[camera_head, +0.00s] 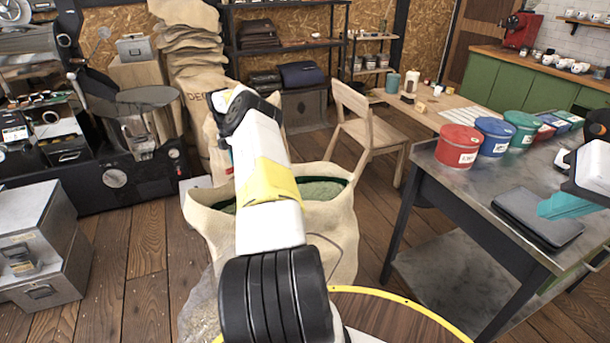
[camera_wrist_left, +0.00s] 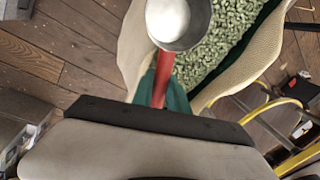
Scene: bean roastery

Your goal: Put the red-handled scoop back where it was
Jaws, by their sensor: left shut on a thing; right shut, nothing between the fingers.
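The red-handled scoop (camera_wrist_left: 162,82) shows in the left wrist view, with its round metal bowl at the top of the picture. My left gripper (camera_wrist_left: 164,92) is shut on its red handle with teal fingers. The bowl overlaps the rim of an open burlap sack (camera_wrist_left: 131,45) of green beans; its height above the sack is unclear. Its inside looks pale and smooth. In the head view the sack (camera_head: 337,228) stands on the floor, and my left arm hides part of its opening and most of the left gripper. My right gripper (camera_head: 560,205) is shut and empty over the metal table.
The metal table (camera_head: 450,190) holds a dark flat device (camera_head: 537,220) and red, blue and green tubs (camera_head: 460,146). A wooden chair (camera_head: 365,125) stands behind the sack. A roasting machine (camera_head: 110,165) and metal boxes (camera_head: 35,240) are at left. Some plank floor is clear between.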

